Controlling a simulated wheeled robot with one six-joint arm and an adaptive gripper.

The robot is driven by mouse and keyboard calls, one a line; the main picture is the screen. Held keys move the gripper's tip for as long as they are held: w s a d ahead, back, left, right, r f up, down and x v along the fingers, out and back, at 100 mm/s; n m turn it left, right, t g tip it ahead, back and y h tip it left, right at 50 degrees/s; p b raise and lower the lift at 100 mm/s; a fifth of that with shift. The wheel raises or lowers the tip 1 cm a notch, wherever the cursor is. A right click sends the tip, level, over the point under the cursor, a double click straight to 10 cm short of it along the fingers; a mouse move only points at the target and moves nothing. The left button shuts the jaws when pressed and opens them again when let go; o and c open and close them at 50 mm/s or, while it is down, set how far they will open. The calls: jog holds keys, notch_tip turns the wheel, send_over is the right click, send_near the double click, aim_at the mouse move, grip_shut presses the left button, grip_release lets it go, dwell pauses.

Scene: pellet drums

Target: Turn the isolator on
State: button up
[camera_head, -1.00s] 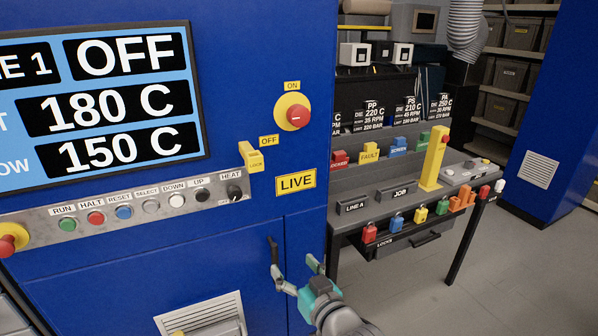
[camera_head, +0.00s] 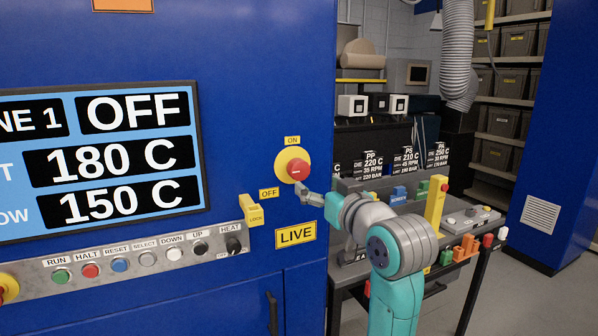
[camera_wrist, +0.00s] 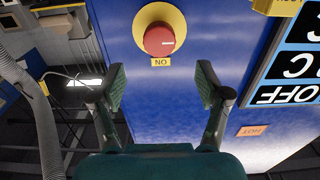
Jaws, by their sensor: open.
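The isolator is a red knob (camera_head: 298,169) on a round yellow plate (camera_head: 281,163) on the blue cabinet's front, with an ON label (camera_head: 292,140) above and an OFF label (camera_head: 269,193) at lower left. A short pale mark shows on the knob's face. In the wrist view the red knob (camera_wrist: 160,39) appears upside down, beyond the fingertips and centred between them. My gripper (camera_wrist: 160,88) is open and empty. In the head view my gripper (camera_head: 304,192) is just below and right of the knob, partly overlapping it; contact cannot be told.
The display (camera_head: 120,112) reads OFF, 180 C and 150 C. A bench with a yellow post (camera_head: 435,205) stands behind my arm at right.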

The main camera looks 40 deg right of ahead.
aim_at(301, 172)
jog(key=x, duration=1.1)
jog(key=shift+s+r, duration=0.1)
jog(key=c, duration=1.2)
jog(key=shift+o, duration=0.2)
